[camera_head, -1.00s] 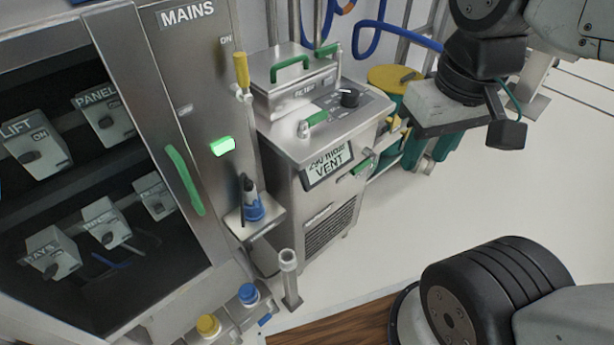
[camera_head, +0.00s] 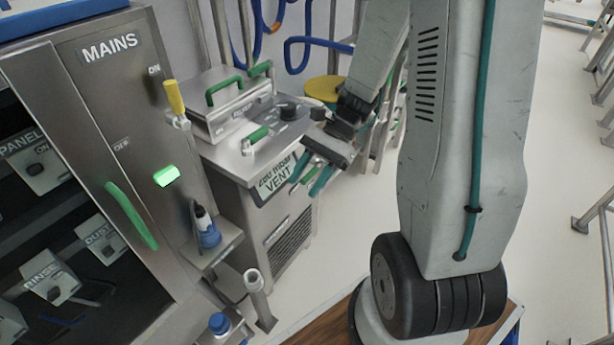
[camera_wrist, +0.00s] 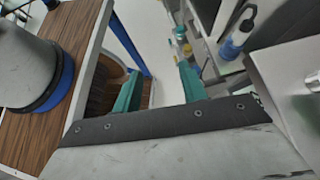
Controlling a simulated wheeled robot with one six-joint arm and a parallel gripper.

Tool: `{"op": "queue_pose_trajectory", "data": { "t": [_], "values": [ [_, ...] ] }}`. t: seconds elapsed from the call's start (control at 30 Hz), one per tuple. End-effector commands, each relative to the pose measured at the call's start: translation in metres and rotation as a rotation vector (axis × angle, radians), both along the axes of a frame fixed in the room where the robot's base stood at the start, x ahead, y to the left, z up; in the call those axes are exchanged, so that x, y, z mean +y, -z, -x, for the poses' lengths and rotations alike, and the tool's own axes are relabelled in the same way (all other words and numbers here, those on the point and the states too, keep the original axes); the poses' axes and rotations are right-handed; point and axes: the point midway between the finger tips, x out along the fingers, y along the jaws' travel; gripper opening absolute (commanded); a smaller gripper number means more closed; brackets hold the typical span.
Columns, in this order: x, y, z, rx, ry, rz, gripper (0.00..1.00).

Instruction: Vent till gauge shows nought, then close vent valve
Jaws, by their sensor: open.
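The steel vent unit (camera_head: 225,150) stands right of the mains cabinet. Its front display (camera_head: 275,183) reads VENT under a figure that looks like 280 mbar; a finger partly crosses its right edge and the digits are not sharp. A green-handled lever (camera_head: 256,135) sits on the unit's top, beside a black knob (camera_head: 291,110). Another green handle on the front, right of the display, is mostly hidden behind my gripper. My gripper (camera_head: 308,186) is open and empty, its teal fingers pointing down in front of that corner. The wrist view also shows the open fingers (camera_wrist: 160,76), with nothing between them.
The mains cabinet (camera_head: 110,110) has a green handle (camera_head: 132,214), a yellow lever (camera_head: 175,98) and a lit green lamp (camera_head: 167,176). A blue-and-white bottle (camera_head: 207,228) stands on a side shelf. A grey post (camera_head: 257,293) rises in front.

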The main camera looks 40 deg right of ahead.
Motion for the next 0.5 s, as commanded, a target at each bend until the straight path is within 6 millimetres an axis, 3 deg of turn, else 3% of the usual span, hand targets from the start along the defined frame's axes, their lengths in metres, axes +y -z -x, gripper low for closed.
{"op": "queue_pose_trajectory", "data": {
  "t": [0.27,0.5],
  "values": [
    [-0.036,0.09,-0.063,0.428,0.649,-0.303,0.42],
    [-0.097,0.189,-0.11,0.865,1.25,-0.641,0.42]
  ]
}}
